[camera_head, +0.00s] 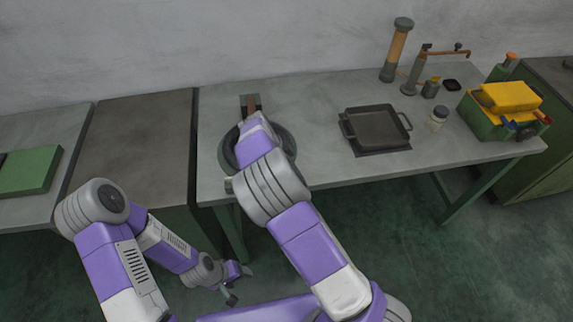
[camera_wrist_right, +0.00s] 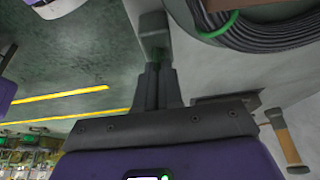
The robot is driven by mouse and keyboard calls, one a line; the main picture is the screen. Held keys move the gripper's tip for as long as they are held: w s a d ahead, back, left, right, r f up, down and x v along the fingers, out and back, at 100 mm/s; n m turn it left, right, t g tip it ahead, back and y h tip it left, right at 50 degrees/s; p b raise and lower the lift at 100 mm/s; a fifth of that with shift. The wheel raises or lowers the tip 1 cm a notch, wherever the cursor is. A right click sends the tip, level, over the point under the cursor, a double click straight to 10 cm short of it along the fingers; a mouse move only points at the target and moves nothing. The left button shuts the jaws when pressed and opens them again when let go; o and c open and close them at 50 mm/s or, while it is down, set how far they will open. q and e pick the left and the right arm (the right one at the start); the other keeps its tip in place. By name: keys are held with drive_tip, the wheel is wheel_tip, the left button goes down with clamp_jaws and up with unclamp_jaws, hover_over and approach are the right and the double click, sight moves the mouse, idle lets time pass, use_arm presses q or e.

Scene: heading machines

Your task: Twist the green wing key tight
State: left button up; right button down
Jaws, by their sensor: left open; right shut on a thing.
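The green wing key (camera_wrist_right: 158,54) shows in the right wrist view as a small green piece under a grey block (camera_wrist_right: 153,24) at the bench edge. My right gripper (camera_wrist_right: 157,72) is shut on it, its fingers hiding most of it. The key's turn angle cannot be told. In the head view my right forearm and wrist cover the key and the right fingers. My left gripper (camera_head: 240,285) is open and empty, low in front of the bench, apart from everything.
A black cable coil (camera_wrist_right: 275,38) on a round base lies beside the right gripper; the base also shows in the head view (camera_head: 229,153). A dark tray (camera_head: 377,128), a wooden-bodied cylinder (camera_head: 396,52) and a green toolbox (camera_head: 483,122) stand rightward. Bare bench (camera_head: 320,160) lies between.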

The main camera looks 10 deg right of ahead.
drive_tip(key=shift+s+f, duration=0.25)
drive_tip(key=shift+f, duration=0.1)
drive_tip(key=c, duration=1.3)
unclamp_jaws()
drive_tip(key=shift+w+d, duration=0.15)
drive_tip(key=shift+w, duration=0.1)
drive_tip(key=shift+p+v, duration=0.55)
drive_tip(key=shift+v, duration=3.3)
drive_tip(key=shift+w, duration=0.1)
